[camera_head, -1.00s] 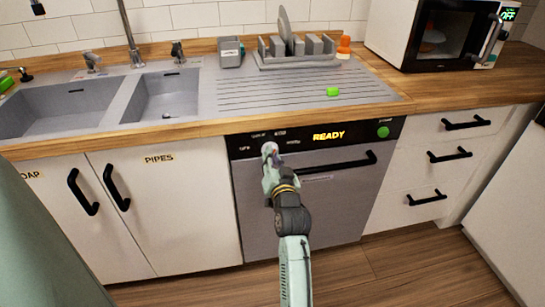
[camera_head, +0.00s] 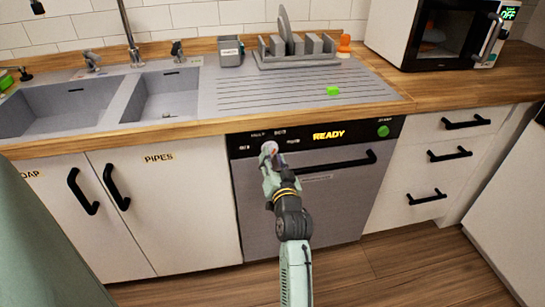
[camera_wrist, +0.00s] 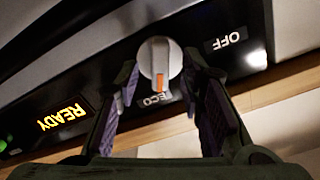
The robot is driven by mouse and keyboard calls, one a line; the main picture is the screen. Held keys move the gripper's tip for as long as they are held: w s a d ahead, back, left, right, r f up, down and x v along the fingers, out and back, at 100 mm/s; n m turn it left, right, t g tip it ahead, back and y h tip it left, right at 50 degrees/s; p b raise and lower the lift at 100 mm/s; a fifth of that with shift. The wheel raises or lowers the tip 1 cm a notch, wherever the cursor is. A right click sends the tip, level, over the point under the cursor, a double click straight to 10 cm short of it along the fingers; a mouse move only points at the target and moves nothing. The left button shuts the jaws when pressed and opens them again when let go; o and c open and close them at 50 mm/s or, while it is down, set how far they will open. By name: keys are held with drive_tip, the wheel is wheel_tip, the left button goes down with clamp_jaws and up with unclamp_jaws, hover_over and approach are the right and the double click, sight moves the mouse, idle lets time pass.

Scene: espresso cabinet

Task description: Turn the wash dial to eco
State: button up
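The wash dial (camera_wrist: 160,60) is a round white knob with an orange stripe, on the dishwasher's black panel. In the wrist view its stripe runs nearly vertically, its lower end beside the partly covered ECO label (camera_wrist: 157,98). The OFF label (camera_wrist: 228,40) is to the right. In the head view my gripper (camera_head: 269,155) is at the panel's left part, and the dial shows only as a small pale spot among the labels.
The dishwasher (camera_head: 335,205) has a lit READY sign (camera_head: 328,135), a green start button (camera_head: 383,130) and a black handle (camera_head: 340,163) close to the right of my gripper. The wooden counter edge (camera_head: 180,133) overhangs the panel. Floor is clear in front.

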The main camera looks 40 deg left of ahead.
drive_tip(key=v, duration=1)
drive_tip(key=shift+s+d, duration=0.2)
drive_tip(key=shift+s, duration=0.1)
drive_tip(key=shift+r, duration=0.1)
